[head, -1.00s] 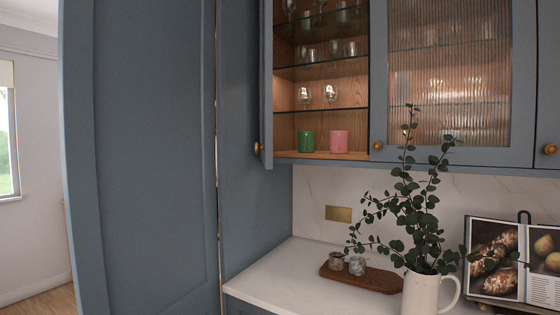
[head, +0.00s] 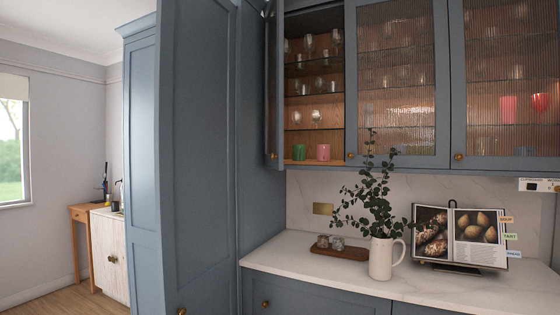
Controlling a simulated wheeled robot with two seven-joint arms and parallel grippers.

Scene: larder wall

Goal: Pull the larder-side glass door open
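The larder-side glass door (head: 273,90) is the leftmost door of the blue wall cabinet, beside the tall blue larder (head: 250,200). It stands swung open and shows nearly edge-on, so its glass is hidden. Its small brass knob (head: 272,156) is near its lower end. The open bay behind it shows stemmed glasses on glass shelves, with a green cup (head: 299,152) and a pink cup (head: 323,152) on the wooden bottom. The neighbouring reeded-glass door (head: 397,80) is shut. Neither of my grippers is in view.
A tall blue door panel (head: 195,170) stands at left of the larder. The white counter (head: 300,268) below holds a wooden tray (head: 340,252), a white jug (head: 381,258) with leafy stems, and an open cookbook (head: 461,237). Open floor shows at lower left.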

